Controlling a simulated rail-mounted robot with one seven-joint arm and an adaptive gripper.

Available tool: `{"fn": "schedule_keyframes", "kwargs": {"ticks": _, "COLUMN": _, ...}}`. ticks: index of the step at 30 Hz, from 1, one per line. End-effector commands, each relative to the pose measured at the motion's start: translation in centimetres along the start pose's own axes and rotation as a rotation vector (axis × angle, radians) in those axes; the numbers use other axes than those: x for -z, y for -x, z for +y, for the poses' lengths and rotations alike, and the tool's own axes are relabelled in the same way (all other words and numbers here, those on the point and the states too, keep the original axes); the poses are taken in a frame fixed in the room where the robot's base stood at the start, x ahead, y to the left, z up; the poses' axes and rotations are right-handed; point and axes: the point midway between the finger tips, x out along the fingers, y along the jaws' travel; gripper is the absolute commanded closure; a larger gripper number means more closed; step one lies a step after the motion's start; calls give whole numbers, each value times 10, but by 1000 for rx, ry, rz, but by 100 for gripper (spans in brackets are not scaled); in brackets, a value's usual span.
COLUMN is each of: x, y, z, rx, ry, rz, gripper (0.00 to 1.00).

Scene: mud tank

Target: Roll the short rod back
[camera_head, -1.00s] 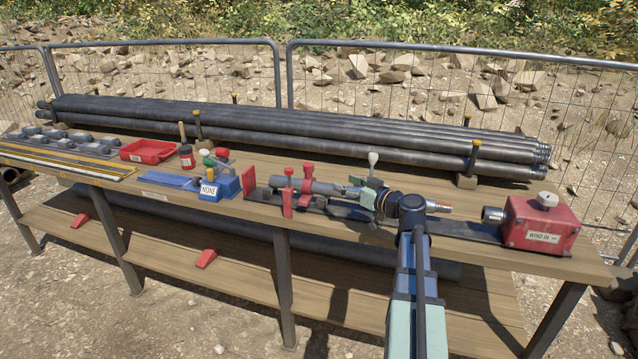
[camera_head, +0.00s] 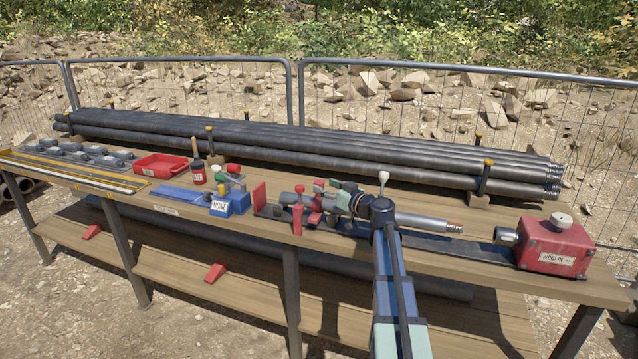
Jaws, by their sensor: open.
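The short grey rod (camera_head: 425,222) lies along the rail on the bench, with a narrower, copper-coloured tip at its right end. The tip is apart from the spindle of the red WIND IN box (camera_head: 556,246). The rod's left part passes by red clamp pieces (camera_head: 297,218). My gripper (camera_head: 332,197) is at the rod's left part, close to the red pieces, with its jaws open. My wrist and arm hide the rod's middle. Whether the fingers touch the rod cannot be told.
A white-knobbed lever (camera_head: 383,178) stands behind my wrist. A blue block labelled NONE (camera_head: 230,204), a red plate (camera_head: 259,196) and a red tray (camera_head: 160,166) are to the left. Long pipes (camera_head: 300,143) lie along the back. The bench front edge is near my arm.

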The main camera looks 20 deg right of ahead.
Motion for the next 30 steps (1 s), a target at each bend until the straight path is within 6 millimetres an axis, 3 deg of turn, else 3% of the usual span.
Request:
{"fn": "schedule_keyframes", "kwargs": {"ticks": 3, "x": 1, "y": -20, "z": 1, "rx": 1, "ry": -1, "rz": 0, "gripper": 38}}
{"fn": "schedule_keyframes", "kwargs": {"ticks": 7, "x": 1, "y": -32, "z": 1, "rx": 0, "ry": -1, "rz": 0, "gripper": 38}}
{"fn": "schedule_keyframes", "kwargs": {"ticks": 20, "x": 0, "y": -38, "z": 0, "rx": -1, "ry": -1, "rz": 0, "gripper": 38}}
{"fn": "schedule_keyframes", "kwargs": {"ticks": 25, "x": 0, "y": -38, "z": 0, "rx": -1, "ry": -1, "rz": 0, "gripper": 98}}
{"fn": "schedule_keyframes", "kwargs": {"ticks": 30, "x": 0, "y": -38, "z": 1, "rx": -2, "ry": -1, "rz": 0, "gripper": 100}}
